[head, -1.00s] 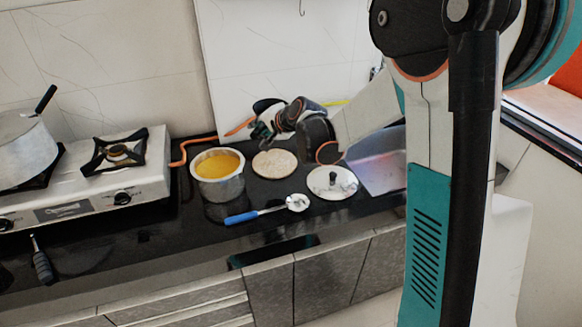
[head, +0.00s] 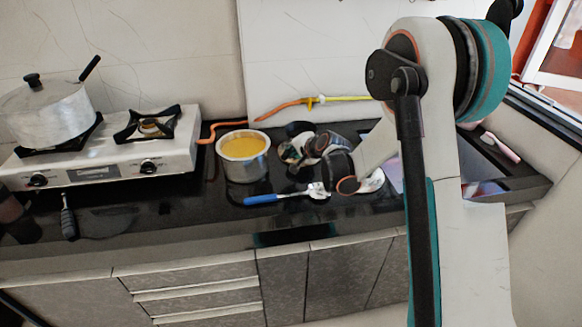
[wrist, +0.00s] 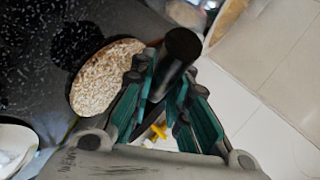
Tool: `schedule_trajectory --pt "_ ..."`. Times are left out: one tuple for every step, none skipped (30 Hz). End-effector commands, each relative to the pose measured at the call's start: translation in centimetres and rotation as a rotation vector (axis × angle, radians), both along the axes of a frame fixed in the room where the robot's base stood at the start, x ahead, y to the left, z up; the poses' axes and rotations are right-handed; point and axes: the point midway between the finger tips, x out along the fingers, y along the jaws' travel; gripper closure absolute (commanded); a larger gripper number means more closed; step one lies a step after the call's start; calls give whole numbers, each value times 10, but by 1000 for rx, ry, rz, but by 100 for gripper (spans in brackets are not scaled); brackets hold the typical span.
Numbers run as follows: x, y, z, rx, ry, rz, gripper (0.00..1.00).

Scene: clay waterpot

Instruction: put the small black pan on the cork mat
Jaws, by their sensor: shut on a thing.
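My gripper (head: 312,147) is low over the counter, to the right of the pot of yellow food. In the wrist view its teal fingers (wrist: 160,88) are shut on a dark cylindrical part, which I take to be the small black pan (wrist: 181,48). In the head view a black rounded part of the pan (head: 299,128) shows just behind the gripper. The round, speckled tan cork mat (wrist: 104,78) lies on the counter beside the fingers in the wrist view. In the head view my gripper largely covers the mat. I cannot tell whether the pan touches it.
The metal pot (head: 243,160) stands close on the left. The stove (head: 110,150) with a large pot (head: 48,110) is at left. An orange hose runs behind.

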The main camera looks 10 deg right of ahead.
Motion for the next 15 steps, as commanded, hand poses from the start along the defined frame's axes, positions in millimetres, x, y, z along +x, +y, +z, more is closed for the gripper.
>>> schedule_trajectory --pt "0 0 -9 0 -1 -1 100" --pt "0 0 -11 0 -1 -1 100" --pt "0 0 -13 -1 -2 0 100" --pt "0 0 -14 -1 -2 0 100" --pt "0 0 -15 -1 -2 0 100" --pt "0 0 -16 -1 -2 0 100" --pt "0 0 -18 -1 -2 0 100" --pt "0 0 -20 -1 -2 0 100" --pt "0 0 -24 -1 -2 0 100" --pt "0 0 -27 -1 -2 0 100" --pt "0 0 -32 -1 -2 0 100" --pt "0 0 -38 0 -1 -1 100" --pt "0 0 -43 0 -1 -1 100" --pt "1 0 -48 0 0 -1 100" --pt "1 0 -54 0 0 -1 100"
